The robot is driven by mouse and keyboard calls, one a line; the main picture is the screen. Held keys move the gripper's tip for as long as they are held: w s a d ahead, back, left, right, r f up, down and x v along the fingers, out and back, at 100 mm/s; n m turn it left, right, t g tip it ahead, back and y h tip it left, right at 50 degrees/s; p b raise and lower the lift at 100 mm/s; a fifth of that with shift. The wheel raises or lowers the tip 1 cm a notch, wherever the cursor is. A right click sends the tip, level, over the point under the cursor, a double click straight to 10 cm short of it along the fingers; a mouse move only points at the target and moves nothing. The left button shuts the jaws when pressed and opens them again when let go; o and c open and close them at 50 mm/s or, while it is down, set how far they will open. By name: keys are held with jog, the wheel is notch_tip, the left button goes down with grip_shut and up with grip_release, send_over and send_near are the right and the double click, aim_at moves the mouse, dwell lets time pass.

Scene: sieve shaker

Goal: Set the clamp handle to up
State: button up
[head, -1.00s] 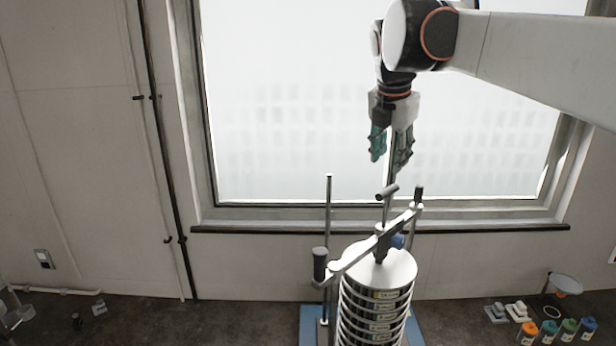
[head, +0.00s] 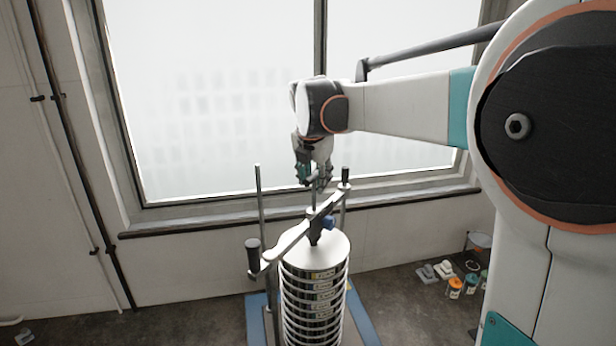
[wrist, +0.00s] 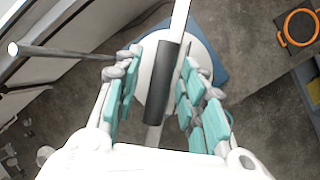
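The sieve stack (head: 335,250) stands below a clamp bar (head: 288,243) that runs between two upright rods. A central spindle (head: 314,198) rises from the bar. Its dark crosswise handle (wrist: 163,80) shows in the wrist view but is mostly hidden by my gripper in the head view. My gripper (head: 314,178) is above the clamp, pointing down at the spindle top. In the wrist view, its teal fingers (wrist: 160,62) are apart on either side of the dark handle, with a gap visible; contact cannot be seen. A blue knob (head: 328,222) sits at the bar's middle.
A dark end knob (head: 253,250) and two upright rods, one on the left (head: 261,200), stand near my gripper. A window (head: 220,100) is behind. Small coloured jars (head: 455,287) stand at lower right. The surface left of the shaker is mostly clear.

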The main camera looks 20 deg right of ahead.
grip_shut()
jog(key=shift+r+p, duration=0.65)
jog(key=shift+r, duration=1.1)
jog(key=shift+w, duration=0.15)
grip_release()
jog(key=v, duration=1.2)
